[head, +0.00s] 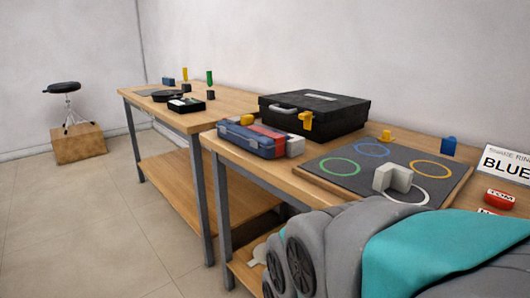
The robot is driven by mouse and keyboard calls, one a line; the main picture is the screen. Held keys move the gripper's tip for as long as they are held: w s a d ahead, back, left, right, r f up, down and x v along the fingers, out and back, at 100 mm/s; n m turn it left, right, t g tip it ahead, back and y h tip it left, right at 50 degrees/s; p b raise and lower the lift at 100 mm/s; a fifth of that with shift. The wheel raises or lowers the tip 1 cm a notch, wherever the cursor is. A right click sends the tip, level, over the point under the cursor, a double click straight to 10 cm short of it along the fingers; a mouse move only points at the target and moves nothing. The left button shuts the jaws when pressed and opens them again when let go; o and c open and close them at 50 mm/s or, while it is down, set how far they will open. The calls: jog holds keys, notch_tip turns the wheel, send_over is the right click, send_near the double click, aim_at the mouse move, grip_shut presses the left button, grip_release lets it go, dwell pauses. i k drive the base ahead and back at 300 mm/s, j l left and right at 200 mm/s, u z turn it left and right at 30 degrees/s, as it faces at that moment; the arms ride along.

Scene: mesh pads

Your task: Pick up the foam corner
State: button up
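The foam corner appears to be the pale grey, L-shaped block (393,178) in the head view. It sits on the dark mat (335,167) on the near table, at or inside the white ring toward the mat's right side. My grey and teal arm fills the lower right and comes close below the block in the picture; it hides the mat's near edge. My gripper is not in view.
The mat also bears blue, yellow and green rings. A yellow piece (385,136) and a blue block (448,145) stand at its back. A black case (315,113) and a blue-red toolbox (252,138) stand left. Signs and a red "TOM" block (499,198) are right.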

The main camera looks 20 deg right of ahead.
aim_at(399, 178)
jog(key=k+l+z, duration=0.1)
jog(key=l+z, duration=0.15)
jog(key=z, duration=0.15)
jog(key=l+z, duration=0.4)
jog(key=k+j+u, duration=0.75)
jog(key=j, duration=0.15)
jog(key=i+l, duration=0.05)
